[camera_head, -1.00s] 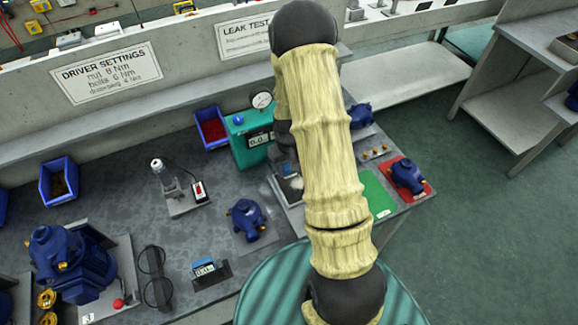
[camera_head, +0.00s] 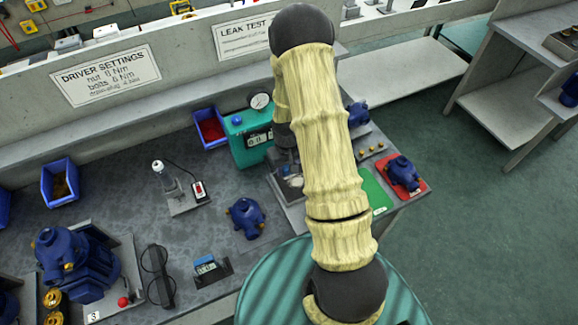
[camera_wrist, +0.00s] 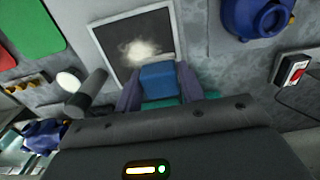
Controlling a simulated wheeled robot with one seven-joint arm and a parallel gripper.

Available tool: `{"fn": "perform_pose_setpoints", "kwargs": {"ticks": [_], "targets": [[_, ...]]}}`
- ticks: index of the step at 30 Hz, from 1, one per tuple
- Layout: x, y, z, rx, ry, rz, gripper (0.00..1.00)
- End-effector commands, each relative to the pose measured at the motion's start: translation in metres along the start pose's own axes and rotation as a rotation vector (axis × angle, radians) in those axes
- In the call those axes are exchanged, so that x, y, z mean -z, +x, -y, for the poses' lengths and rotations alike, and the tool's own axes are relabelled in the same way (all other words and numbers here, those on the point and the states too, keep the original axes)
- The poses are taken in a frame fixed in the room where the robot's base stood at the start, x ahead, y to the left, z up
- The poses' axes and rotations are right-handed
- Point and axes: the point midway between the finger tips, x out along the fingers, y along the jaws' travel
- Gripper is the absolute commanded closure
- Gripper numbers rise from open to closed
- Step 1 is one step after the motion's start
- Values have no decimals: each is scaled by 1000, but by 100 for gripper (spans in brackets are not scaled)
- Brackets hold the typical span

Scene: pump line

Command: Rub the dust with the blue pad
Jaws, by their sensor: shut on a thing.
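My gripper (camera_wrist: 158,88) is shut on the blue pad (camera_wrist: 159,80), which sits between its two fingers in the wrist view. The dust (camera_wrist: 139,50) is a pale, blurry patch on a dark square plate (camera_wrist: 112,42) with a light border. The pad is over the plate's near edge, just below the dust in the picture; I cannot tell whether it touches the plate. In the head view, my arm hides most of the gripper, and the plate (camera_head: 292,194) shows only partly beside it.
A teal gauge box (camera_head: 243,150) stands behind the plate. A blue pump housing (camera_head: 246,217) is to the left, and another sits on a red mat (camera_head: 417,190) at the right. A green mat (camera_head: 376,193) is bare. A dark cylindrical part (camera_wrist: 88,92) stands close to the gripper.

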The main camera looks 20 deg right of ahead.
Motion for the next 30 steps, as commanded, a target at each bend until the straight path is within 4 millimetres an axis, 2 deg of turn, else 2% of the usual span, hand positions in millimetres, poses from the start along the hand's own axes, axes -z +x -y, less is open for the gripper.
{"fn": "perform_pose_setpoints", "kwargs": {"ticks": [23,27,30], "targets": [[-1,66,-5,0,10,0,82],[-1,84,-5,0,11,2,82],[0,77,-14,-1,9,-1,86]]}}
